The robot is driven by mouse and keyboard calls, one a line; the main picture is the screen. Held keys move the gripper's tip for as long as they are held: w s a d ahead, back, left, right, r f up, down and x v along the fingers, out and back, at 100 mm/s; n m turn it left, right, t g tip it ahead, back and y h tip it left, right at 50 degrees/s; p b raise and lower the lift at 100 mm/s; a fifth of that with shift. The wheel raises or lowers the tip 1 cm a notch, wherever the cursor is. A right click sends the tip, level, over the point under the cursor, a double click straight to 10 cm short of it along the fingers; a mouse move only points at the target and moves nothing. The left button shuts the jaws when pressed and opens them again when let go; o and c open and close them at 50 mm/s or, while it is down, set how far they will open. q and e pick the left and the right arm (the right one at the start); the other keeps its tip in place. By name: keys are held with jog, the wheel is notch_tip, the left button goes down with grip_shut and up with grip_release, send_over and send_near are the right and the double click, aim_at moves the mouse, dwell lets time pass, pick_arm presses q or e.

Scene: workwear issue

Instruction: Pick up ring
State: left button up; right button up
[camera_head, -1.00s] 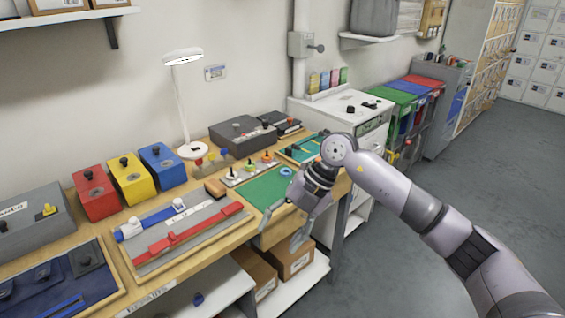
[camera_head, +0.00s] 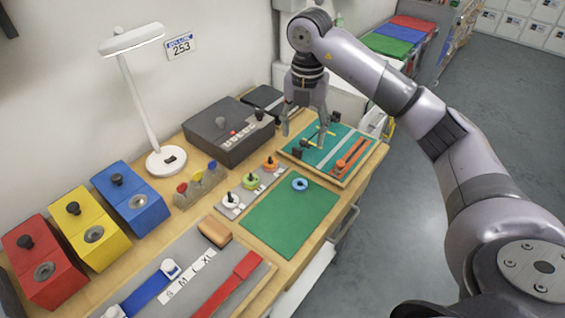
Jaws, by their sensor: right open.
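A small blue ring (camera_head: 300,184) lies flat on the green mat (camera_head: 285,222) near the mat's far edge, and its hole faces up. My right gripper (camera_head: 305,138) is open and points down over the tool board behind the mat. It is beyond the ring in the picture and apart from it, with nothing between its fingers. My left gripper is not in view.
A tool board (camera_head: 340,172) with orange and yellow items lies behind the mat. A dark grey box (camera_head: 230,135) stands to its left. Small knobbed pegs (camera_head: 250,182) stand left of the mat. A white lamp (camera_head: 165,160) and red, yellow and blue (camera_head: 130,197) boxes stand farther left.

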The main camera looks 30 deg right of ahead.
jog(key=p, duration=0.2)
send_over(300, 185)
notch_tip(300, 185, down, 12)
jog(key=shift+s+a+r, duration=0.1)
jog(key=shift+r, duration=0.1)
notch_tip(300, 185, down, 5)
jog(key=shift+r+p, duration=0.1)
jog(key=shift+p, duration=0.9)
jog(key=shift+f, duration=0.25)
jog(key=shift+c, duration=0.4)
jog(key=c, duration=0.7)
